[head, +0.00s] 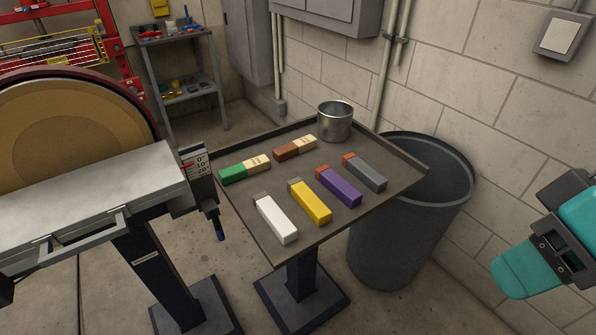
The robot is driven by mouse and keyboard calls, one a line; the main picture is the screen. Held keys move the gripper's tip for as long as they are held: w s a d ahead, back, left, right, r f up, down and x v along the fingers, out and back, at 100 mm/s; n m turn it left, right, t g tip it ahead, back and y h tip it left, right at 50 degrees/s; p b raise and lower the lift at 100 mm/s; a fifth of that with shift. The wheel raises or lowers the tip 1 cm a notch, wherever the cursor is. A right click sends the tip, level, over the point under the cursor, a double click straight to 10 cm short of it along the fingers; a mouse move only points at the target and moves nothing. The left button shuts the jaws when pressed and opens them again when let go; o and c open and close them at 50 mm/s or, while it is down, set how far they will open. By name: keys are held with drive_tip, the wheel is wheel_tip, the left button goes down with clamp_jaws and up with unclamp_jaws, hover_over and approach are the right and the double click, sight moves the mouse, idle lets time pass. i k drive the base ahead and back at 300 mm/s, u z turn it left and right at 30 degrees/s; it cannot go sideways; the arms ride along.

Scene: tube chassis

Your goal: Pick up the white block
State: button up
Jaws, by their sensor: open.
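The white block (276,219) lies near the front left edge of a dark tray table (315,233). It is a long bar with a grey end at its far left. My gripper (556,240), with teal and dark parts, shows at the right edge, partly cut off by the frame. It is open and apart from the white block, far to its right beyond the tray.
A yellow bar (311,202) lies just right of the white block. Purple (339,187), grey (365,172), green (244,172) and brown (295,148) bars share the tray, with a metal cup (335,122). A disc sander (85,190) stands left; a bin (405,230) stands right.

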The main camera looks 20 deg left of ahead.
sight(281, 226)
drive_tip(key=z, duration=1.4)
drive_tip(key=k, duration=0.9)
drive_tip(key=u, duration=1.1)
drive_tip(key=i, duration=0.2)
drive_tip(key=u, duration=0.25)
